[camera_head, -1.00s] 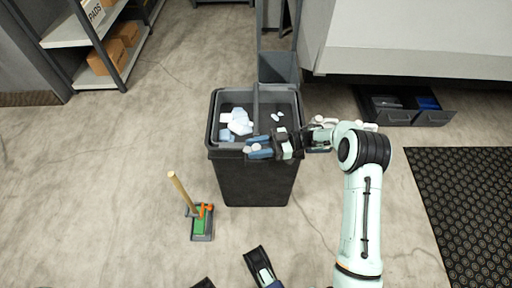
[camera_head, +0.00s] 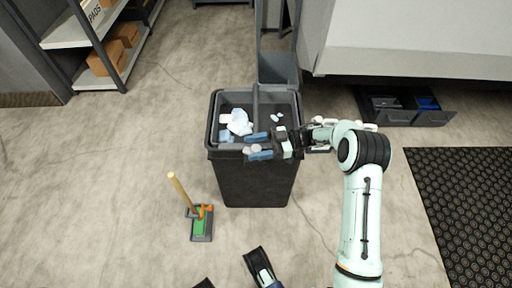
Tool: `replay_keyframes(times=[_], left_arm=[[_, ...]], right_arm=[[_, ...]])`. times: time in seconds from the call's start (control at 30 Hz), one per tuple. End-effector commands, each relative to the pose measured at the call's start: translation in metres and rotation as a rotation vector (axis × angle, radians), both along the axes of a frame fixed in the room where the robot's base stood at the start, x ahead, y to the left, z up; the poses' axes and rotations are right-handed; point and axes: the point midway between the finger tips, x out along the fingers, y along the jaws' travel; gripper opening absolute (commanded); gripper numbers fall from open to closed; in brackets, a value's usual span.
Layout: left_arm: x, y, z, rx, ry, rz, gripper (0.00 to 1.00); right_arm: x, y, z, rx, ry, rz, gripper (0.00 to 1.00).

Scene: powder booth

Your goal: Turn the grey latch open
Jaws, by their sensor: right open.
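A light grey knob-like piece (camera_head: 252,149), which may be the grey latch, shows at the front rim of the dark bin (camera_head: 253,185). It is small, and I cannot tell which way it is turned. My right gripper (camera_head: 257,146) reaches in from the right over that rim. Its blue-padded fingers are open, one on the far side and one on the near side of the grey piece. I cannot tell whether they touch it. Black and blue parts (camera_head: 262,268) at the bottom edge may be my left gripper, mostly cut off.
The bin holds crumpled pale blue and white scraps (camera_head: 238,122). A green and orange tool with a wooden handle (camera_head: 180,190) stands on the floor to the left. Open drawers (camera_head: 405,108) are at right, a black mat (camera_head: 465,210) at far right. Floor around is mostly clear.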

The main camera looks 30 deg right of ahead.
Motion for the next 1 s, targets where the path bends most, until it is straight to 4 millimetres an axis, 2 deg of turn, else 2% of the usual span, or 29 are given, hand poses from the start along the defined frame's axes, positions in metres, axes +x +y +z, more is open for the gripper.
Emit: replay_keyframes(times=[0.5,0.6,0.8,1.0], left_arm=[[0.064,-0.010,0.061,0.009,-0.217,-0.015,0.43],[0.064,-0.014,0.069,0.004,-0.221,-0.021,0.43],[0.046,-0.022,0.077,-0.020,-0.173,-0.035,0.43],[0.039,-0.025,0.080,-0.029,-0.155,-0.041,0.43]], right_arm=[[0.000,0.000,0.123,-0.002,-0.007,0.001,0.60],[-0.001,0.000,0.146,-0.002,-0.006,0.001,0.60],[0.000,0.000,0.180,-0.001,-0.005,0.001,0.60],[0.000,0.000,0.192,0.000,-0.002,0.000,0.60]])
